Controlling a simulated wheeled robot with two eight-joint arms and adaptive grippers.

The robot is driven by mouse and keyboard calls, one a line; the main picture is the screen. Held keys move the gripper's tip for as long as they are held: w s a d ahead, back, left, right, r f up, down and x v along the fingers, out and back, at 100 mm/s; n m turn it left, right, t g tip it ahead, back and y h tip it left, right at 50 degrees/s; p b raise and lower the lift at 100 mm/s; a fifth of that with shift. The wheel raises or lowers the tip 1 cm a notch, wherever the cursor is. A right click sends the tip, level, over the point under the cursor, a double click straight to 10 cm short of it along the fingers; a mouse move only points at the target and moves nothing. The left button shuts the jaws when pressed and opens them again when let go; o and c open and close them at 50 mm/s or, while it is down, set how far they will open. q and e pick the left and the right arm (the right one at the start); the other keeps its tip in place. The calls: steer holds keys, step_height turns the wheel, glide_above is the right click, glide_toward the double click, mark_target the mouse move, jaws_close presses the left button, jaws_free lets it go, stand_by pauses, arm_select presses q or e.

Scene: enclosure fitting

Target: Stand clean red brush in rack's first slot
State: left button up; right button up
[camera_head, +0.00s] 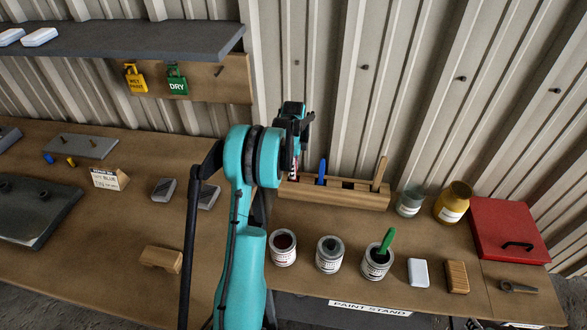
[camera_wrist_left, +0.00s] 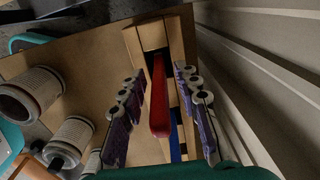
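The red brush (camera_wrist_left: 159,105) is upright at the left end of the wooden rack (camera_head: 335,196), its far end at the end slot in the left wrist view. How deep it sits is hidden. Only a sliver of red shows in the head view, under my left gripper (camera_head: 294,150). My left gripper (camera_wrist_left: 162,112) is open around the brush handle, with a gap on each side. The rack (camera_wrist_left: 152,36) also holds a blue-handled brush (camera_head: 321,172) and a wooden-handled one (camera_head: 380,173). My right gripper is not in view.
Three paint cans stand before the rack: red (camera_head: 283,248), grey-green (camera_head: 329,254) and one with a green-handled brush (camera_head: 387,241). A grey jar (camera_head: 410,204), a yellow jar (camera_head: 453,203) and a red case (camera_head: 508,232) are at right. The corrugated wall is close behind the rack.

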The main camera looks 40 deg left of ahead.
arm_select(q)
step_height(320, 180, up, 11)
steer(key=p, duration=0.3)
steer(key=shift+s+d+r+p, duration=0.1)
steer(key=shift+d+r+p, duration=0.15)
steer(key=shift+r, duration=0.5)
steer(key=s+d+r+n+t, duration=0.1)
steer(key=s+d+r+n, duration=0.1)
steer(key=s+d+r, duration=0.3)
steer(key=d+r+n+t+y, duration=0.1)
steer(key=d+r+n, duration=0.1)
steer(key=d, duration=0.5)
steer(key=s+d+r+n+t, duration=0.1)
steer(key=s+d+r+n, duration=0.1)
steer(key=s+d+r, duration=0.3)
steer(key=s+d+f+n+t, duration=0.2)
steer(key=s+d+n, duration=0.1)
steer(key=s+d, duration=0.3)
steer(key=s+d+f+n+t+h, duration=0.1)
steer(key=s+d+f+n+t, duration=0.1)
steer(key=s+d, duration=0.4)
steer(key=shift+s+d+f+n, duration=0.35)
steer(key=shift+d+f+n, duration=0.3)
steer(key=shift+d, duration=0.2)
